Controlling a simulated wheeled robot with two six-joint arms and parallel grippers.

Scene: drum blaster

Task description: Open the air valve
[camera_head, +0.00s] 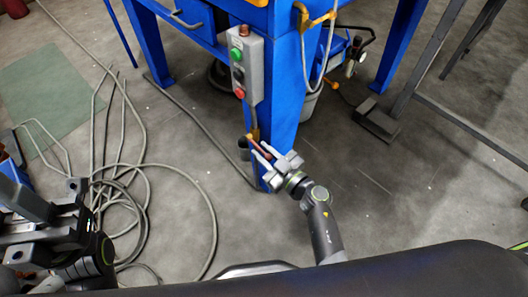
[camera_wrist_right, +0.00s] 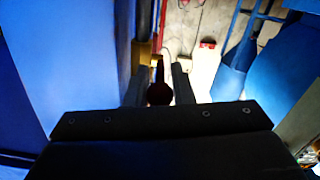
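The air valve (camera_head: 252,136) is a small brass fitting with a red-brown handle, low on the front leg of the blue machine. In the right wrist view its dark red handle (camera_wrist_right: 159,86) points toward the camera, and its brass body (camera_wrist_right: 142,54) lies behind it. My right gripper (camera_head: 259,153) is at the valve with its fingers apart. In the wrist view the handle stands between the two fingers (camera_wrist_right: 159,82), with a gap visible on each side. My left gripper (camera_head: 48,203) is at the lower left, away from the valve; its finger opening is unclear.
A grey control box (camera_head: 246,68) with green and red buttons hangs above the valve. The blue leg (camera_head: 284,110) stands right beside my right gripper. Loose hoses (camera_head: 130,180) lie coiled on the floor at left. A grey metal stand (camera_head: 378,122) is at right.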

